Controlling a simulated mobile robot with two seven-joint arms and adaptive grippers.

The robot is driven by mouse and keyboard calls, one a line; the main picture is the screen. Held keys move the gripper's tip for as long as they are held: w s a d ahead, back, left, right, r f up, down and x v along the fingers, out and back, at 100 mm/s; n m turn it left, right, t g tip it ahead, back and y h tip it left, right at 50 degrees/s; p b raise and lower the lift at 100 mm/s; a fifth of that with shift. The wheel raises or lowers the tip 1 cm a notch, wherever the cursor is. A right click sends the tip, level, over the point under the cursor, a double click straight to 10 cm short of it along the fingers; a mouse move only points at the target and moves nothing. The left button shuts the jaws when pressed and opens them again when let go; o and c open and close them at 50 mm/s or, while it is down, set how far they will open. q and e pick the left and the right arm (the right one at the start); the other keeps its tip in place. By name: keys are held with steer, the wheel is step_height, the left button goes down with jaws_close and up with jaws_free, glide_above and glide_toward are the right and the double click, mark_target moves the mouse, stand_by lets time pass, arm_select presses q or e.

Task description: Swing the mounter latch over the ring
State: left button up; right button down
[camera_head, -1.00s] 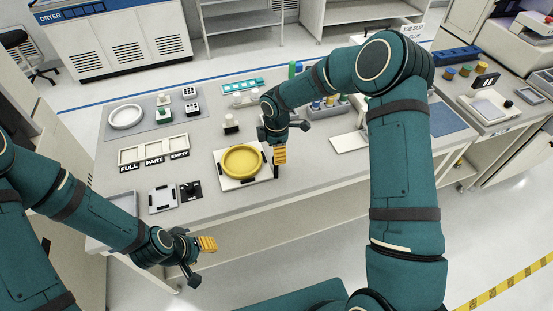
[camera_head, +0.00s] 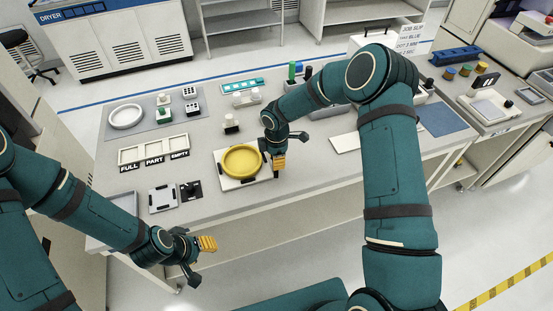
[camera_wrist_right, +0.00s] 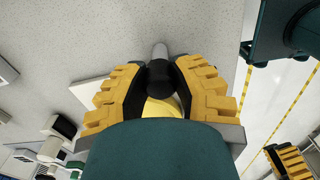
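The mounter is a white plate (camera_head: 227,183) on the table with a yellow ring (camera_head: 241,160) lying on it. My right gripper (camera_head: 278,165) is low at the plate's right edge. In the right wrist view its fingers (camera_wrist_right: 162,82) stand on both sides of a round black knob (camera_wrist_right: 162,76) with a grey bar, which looks like the latch. Whether the pads press on the knob is not clear. A bit of the yellow ring (camera_wrist_right: 160,108) shows below the knob. My left gripper (camera_head: 204,246) is in front of the table, away from the mounter; its finger gap is not visible.
Left of the mounter are a white square frame (camera_head: 163,198), a black fixture (camera_head: 191,191) and labelled trays (camera_head: 154,150). A white flat plate (camera_head: 346,143) lies to the right. The table front is clear.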

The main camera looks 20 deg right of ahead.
steer(key=shift+f+m+b, duration=0.15)
steer(key=shift+m+b, duration=1.3)
steer(key=shift+m, duration=0.35)
steer(key=m+b, duration=0.3)
steer(key=m, duration=0.2)
steer(key=m+b, duration=0.1)
steer(key=m, duration=0.3)
steer(key=shift+m+b, duration=0.35)
steer(key=shift+m, duration=0.05)
steer(key=shift+m+b, duration=0.4)
steer(key=shift+m, duration=1.5)
steer(key=c, duration=0.7)
jaws_free()
steer(key=shift+c, duration=0.2)
steer(key=shift+r, duration=0.2)
